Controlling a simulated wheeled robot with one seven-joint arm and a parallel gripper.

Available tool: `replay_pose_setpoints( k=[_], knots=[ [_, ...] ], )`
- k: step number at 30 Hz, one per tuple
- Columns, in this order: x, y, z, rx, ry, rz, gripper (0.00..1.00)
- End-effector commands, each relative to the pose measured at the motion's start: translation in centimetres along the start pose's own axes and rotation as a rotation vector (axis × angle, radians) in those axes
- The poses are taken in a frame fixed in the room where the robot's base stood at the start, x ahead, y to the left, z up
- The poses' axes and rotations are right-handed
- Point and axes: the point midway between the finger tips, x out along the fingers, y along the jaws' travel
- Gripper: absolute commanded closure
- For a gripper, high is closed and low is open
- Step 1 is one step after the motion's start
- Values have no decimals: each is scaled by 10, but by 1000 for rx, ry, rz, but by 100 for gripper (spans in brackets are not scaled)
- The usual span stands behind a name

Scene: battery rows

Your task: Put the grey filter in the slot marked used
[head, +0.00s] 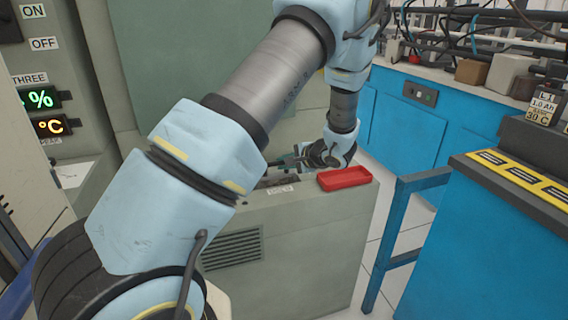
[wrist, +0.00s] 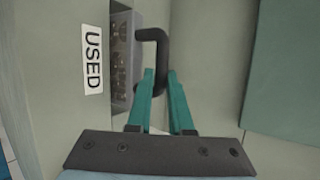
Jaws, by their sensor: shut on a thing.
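The grey filter (wrist: 122,50) shows in the wrist view as a perforated grey block with a black bent handle (wrist: 153,35). It sits at the slot (wrist: 121,108) beside the white label reading USED (wrist: 93,58). It appears to be at least partly inside the slot; how deep I cannot tell. My gripper (wrist: 163,74) has its teal fingers closed around the handle. In the head view my gripper (head: 284,162) is low over the top of the grey-green cabinet (head: 325,225), near a small white label (head: 280,190). The filter is hard to make out there.
A blue rail (head: 392,235) and a blue bench (head: 480,240) stand to the right. A tall panel (head: 160,75) rises behind the cabinet. Open floor shows between cabinet and bench.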

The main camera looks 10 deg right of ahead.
Motion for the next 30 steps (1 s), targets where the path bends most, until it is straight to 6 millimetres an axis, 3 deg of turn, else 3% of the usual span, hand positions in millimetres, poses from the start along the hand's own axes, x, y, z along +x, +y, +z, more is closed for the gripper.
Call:
replay_pose_setpoints(
  k=[1, 9, 20, 30],
  knots=[
    [1, 2, 0, 0, 0, 0, 80],
    [0, 1, 0, 0, 0, 0, 51],
    [-3, -4, 1, 0, 0, 0, 51],
    [-68, 0, -1, 0, 4, 0, 51]
  ],
)
